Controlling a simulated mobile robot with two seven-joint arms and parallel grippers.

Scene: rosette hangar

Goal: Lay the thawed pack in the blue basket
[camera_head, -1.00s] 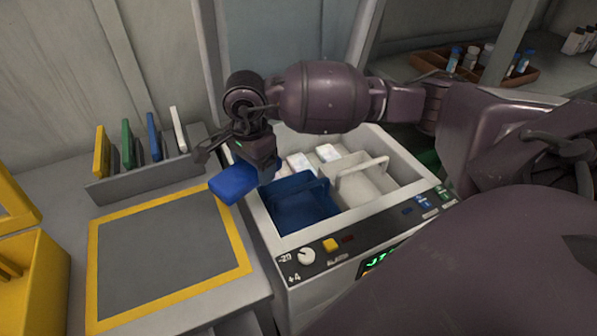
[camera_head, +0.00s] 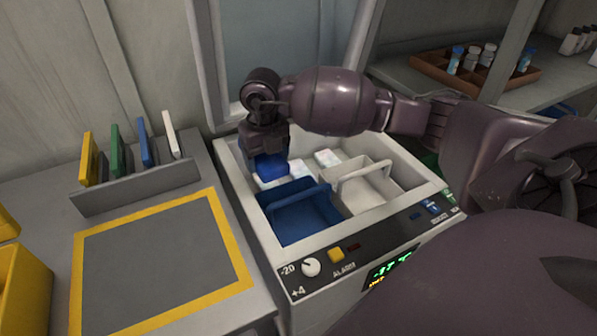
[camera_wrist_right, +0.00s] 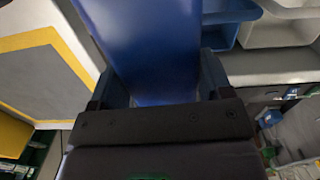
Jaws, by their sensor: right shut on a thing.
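My right gripper (camera_head: 264,150) is shut on a blue pack (camera_head: 271,167). The pack is over the rear left of the open chest, just behind the blue basket (camera_head: 298,213). The gripper and arm cover part of it from above. In the right wrist view the pack (camera_wrist_right: 145,50) stands up large between the fingers. The blue basket sits in the front left of the chest and looks empty in the head view. I cannot tell whether the pack touches anything below it. My left gripper is not in view.
A white basket (camera_head: 366,196) with a handle stands right of the blue one. White packs (camera_head: 326,158) lie behind them. The chest's pale rim (camera_head: 236,190) surrounds all. A rack (camera_head: 137,187) of coloured plates and a yellow-edged grey mat (camera_head: 155,260) are at left.

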